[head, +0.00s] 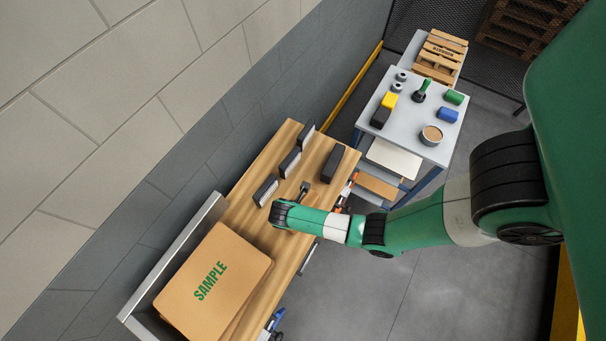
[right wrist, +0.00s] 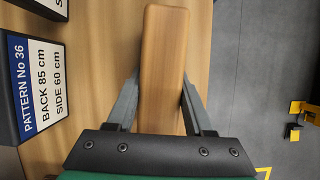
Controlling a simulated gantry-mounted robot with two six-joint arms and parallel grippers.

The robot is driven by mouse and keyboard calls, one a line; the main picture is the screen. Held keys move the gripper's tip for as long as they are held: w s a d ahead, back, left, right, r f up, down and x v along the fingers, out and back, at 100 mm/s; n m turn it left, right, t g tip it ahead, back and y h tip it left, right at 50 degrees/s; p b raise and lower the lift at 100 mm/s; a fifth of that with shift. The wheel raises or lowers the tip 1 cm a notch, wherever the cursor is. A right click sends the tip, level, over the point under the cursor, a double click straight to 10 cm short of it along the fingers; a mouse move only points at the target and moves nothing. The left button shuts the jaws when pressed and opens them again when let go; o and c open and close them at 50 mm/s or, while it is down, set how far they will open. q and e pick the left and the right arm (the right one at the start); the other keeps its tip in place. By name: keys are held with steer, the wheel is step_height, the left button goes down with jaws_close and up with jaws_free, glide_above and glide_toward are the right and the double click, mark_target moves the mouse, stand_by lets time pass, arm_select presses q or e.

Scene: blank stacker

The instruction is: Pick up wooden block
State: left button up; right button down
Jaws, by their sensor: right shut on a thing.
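The wooden block (right wrist: 163,60) is a long light-brown bar with rounded edges, in the middle of the right wrist view. The fingers of my right gripper (right wrist: 160,84) lie along its two long sides and are shut on it. The block is over the wooden workbench (right wrist: 75,20); I cannot tell whether it still touches the top. In the head view my right arm reaches in from the right over the bench and largely hides the block. My left gripper is in neither view.
Dark pattern-label blocks (head: 265,190) stand along the wall side of the bench, near a black block (head: 334,161). Stacked brown SAMPLE sheets (head: 222,278) lie at the near end beside a metal rail (head: 176,262). A grey table (head: 411,119) with small items stands beyond.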

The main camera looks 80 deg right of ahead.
step_height(320, 180, up, 3)
steer(key=shift+s+a+r+p, duration=0.1)
steer(key=shift+a+r+p, duration=0.1)
steer(key=shift+p, duration=0.45)
steer(key=s+a+r+p, duration=0.5)
steer(key=s+a+r, duration=0.4)
steer(key=shift+s+a+p, duration=0.25)
steer(key=shift+s+p, duration=0.1)
steer(key=shift+p, duration=0.05)
